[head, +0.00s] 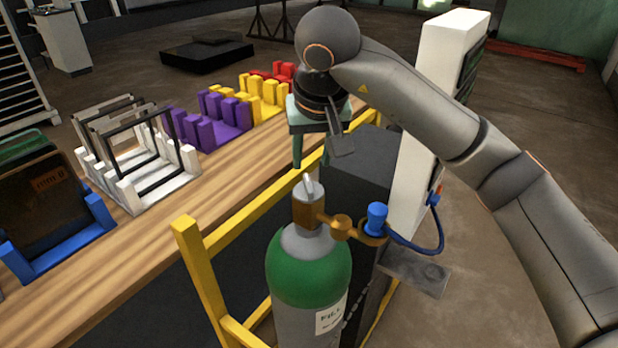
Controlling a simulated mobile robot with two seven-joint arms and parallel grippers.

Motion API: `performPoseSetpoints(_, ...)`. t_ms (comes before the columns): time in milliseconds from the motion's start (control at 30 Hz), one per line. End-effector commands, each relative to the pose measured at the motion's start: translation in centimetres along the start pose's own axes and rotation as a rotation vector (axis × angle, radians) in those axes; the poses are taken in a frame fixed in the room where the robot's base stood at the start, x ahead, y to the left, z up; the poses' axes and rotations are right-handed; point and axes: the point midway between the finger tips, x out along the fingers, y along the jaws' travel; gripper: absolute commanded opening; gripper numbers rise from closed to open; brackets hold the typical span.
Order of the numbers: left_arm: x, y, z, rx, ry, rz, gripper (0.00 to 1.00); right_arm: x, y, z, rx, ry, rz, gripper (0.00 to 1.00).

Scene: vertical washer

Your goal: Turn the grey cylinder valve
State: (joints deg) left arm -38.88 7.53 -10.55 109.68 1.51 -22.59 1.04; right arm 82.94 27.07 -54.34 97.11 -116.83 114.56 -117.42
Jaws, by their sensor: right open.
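The gas cylinder (308,268) stands upright in front of me, with a green shoulder and a grey lower body bearing a white label. Its grey valve handle (308,187) sits on top of the brass valve neck (307,212). My right gripper (318,155) points down from above, just behind and above the valve handle in the picture. It is open with nothing between its fingers, and it looks apart from the handle. My left gripper is out of view.
A brass fitting with a blue knob (377,216) and blue hose (420,247) juts right from the neck. A yellow frame (200,270) stands close left. A wooden bench (165,222) holds white, purple, yellow and blue racks. A white column (425,130) stands behind right.

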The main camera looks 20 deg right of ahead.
Motion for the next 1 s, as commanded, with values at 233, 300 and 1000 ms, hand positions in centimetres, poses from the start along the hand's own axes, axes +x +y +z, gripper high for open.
performPoseSetpoints(233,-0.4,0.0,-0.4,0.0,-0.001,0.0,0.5,4.9,0.0,0.1,0.001,-0.005,-0.001,0.45)
performPoseSetpoints(300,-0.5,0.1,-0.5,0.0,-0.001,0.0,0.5,5.8,-0.1,0.0,0.001,-0.004,-0.002,0.45)
performPoseSetpoints(1000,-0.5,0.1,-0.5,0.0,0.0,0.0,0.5,7.4,-0.1,0.0,0.0,0.0,-0.002,0.21)
